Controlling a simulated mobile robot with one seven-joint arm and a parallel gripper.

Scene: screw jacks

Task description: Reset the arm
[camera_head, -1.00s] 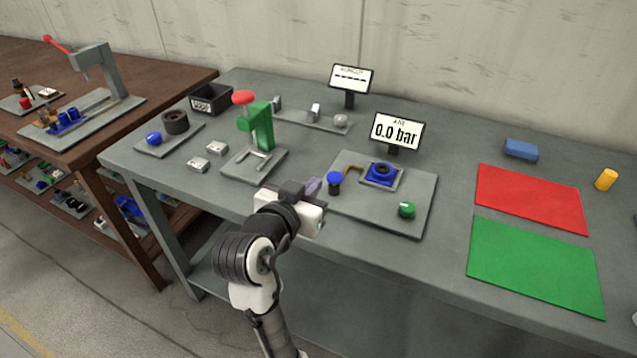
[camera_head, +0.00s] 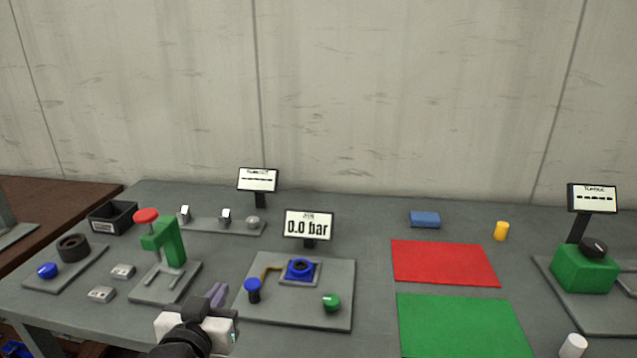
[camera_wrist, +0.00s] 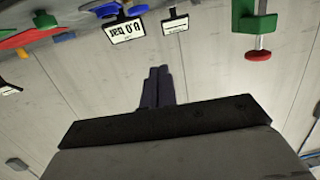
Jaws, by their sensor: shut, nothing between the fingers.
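My gripper (camera_head: 217,295) is at the lower left of the head view, in front of the table's near side, between the green press and the plate with the blue fixture. Its fingers are together and hold nothing. In the wrist view the closed fingers (camera_wrist: 158,85) point toward the wall, and the scene appears upside down. Most of my arm is below the edge of the head view.
A green press with a red knob (camera_head: 161,240) stands left of my gripper. A plate (camera_head: 335,300) carries a blue fixture, a blue knob and a green knob. Behind it is a "0.0 bar" display (camera_head: 309,225). Red (camera_head: 443,262) and green (camera_head: 462,327) mats lie right. A green torque block (camera_head: 585,270) stands far right.

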